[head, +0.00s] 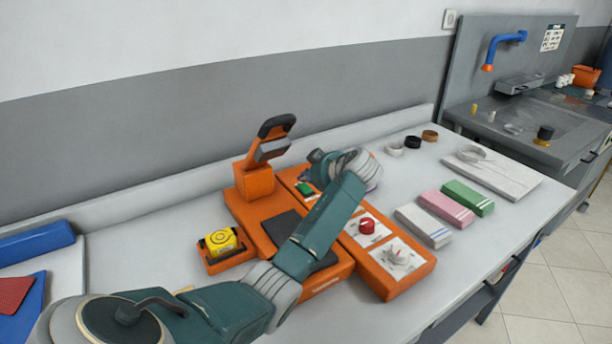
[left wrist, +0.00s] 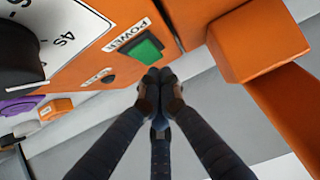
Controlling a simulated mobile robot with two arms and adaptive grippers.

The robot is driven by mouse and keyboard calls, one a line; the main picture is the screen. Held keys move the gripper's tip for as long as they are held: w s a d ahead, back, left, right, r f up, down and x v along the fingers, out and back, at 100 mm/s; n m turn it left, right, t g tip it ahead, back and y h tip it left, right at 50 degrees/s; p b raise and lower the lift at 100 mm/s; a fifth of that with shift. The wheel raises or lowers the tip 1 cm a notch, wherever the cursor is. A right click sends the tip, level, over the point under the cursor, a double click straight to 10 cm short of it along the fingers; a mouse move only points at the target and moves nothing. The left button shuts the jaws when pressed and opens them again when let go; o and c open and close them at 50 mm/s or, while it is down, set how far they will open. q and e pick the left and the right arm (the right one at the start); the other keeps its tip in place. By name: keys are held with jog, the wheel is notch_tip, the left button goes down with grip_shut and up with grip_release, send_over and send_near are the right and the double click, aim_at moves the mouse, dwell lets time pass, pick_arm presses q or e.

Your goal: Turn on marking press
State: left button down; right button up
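The orange marking press (head: 257,183) stands on the white table, with a black-handled lever arm at its top. Its green power button (head: 304,189) is at the far end of the control strip; in the left wrist view the button (left wrist: 147,48) sits under a "POWER" label. A small dark round spot (left wrist: 107,78) is beside it. My left gripper (left wrist: 158,84) has its fingertips together, empty, just beside the button in that view; I cannot tell whether they touch the press. In the head view my left arm mostly hides the gripper. My right gripper is not in view.
Small rolls (head: 412,142) stand behind. The wall is close behind the table.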

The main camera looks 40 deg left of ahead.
pick_arm(q)
jog(key=shift+a+h+p, duration=0.15)
jog(key=shift+h+p, duration=0.15)
jog(key=shift+p, duration=0.2)
jog(key=shift+w+a+f+h+p, duration=0.1)
jog(key=shift+w+f+h+p, duration=0.05)
jog(key=shift+h+p, duration=0.3)
jog(key=shift+f, duration=0.25)
jog(key=shift+s+d+r, duration=0.1)
jog(key=shift+s+d, duration=0.2)
jog(key=shift+d, duration=0.45)
jog(key=shift+p, duration=0.35)
